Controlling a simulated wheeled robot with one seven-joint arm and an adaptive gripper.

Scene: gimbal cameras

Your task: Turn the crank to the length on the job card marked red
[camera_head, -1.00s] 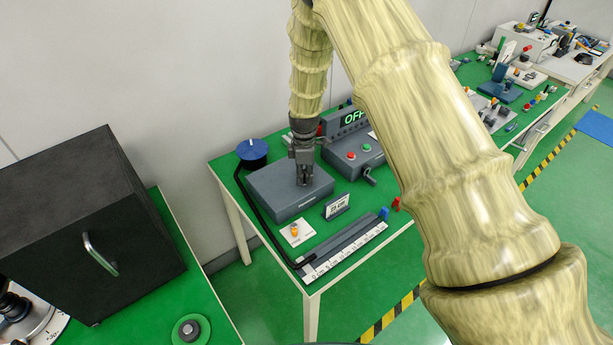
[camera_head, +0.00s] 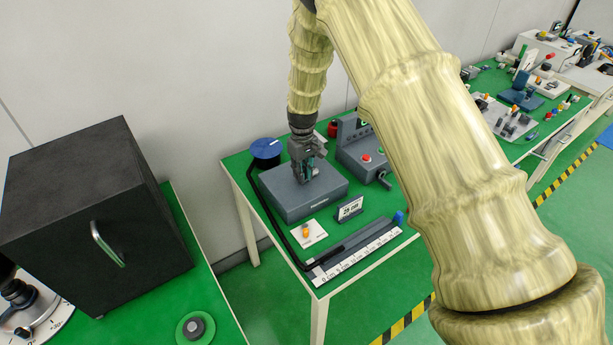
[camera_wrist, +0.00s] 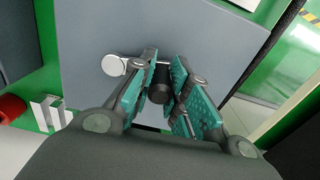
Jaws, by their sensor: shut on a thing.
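My gripper (camera_head: 309,174) is above the grey crank box (camera_head: 299,203). In the wrist view its teal-padded fingers (camera_wrist: 165,95) are shut on the black crank handle (camera_wrist: 160,84). A short arm joins the handle to a silver hub (camera_wrist: 115,66). A card (camera_head: 350,208) reading "25 cm" stands before the box; I cannot make out a red mark on it. A black strand (camera_head: 270,215) runs from the blue-topped reel (camera_head: 266,149) down the table's left side into the grey channel beside the white ruler (camera_head: 357,256). Its end seems to lie before the scale's middle.
A white plate with an orange knob (camera_head: 307,232) lies between box and ruler. A blue block (camera_head: 398,217) is by the ruler's far end. A grey control box (camera_head: 357,152) stands to the right, partly hidden by my arm. A black cabinet (camera_head: 95,215) is at left.

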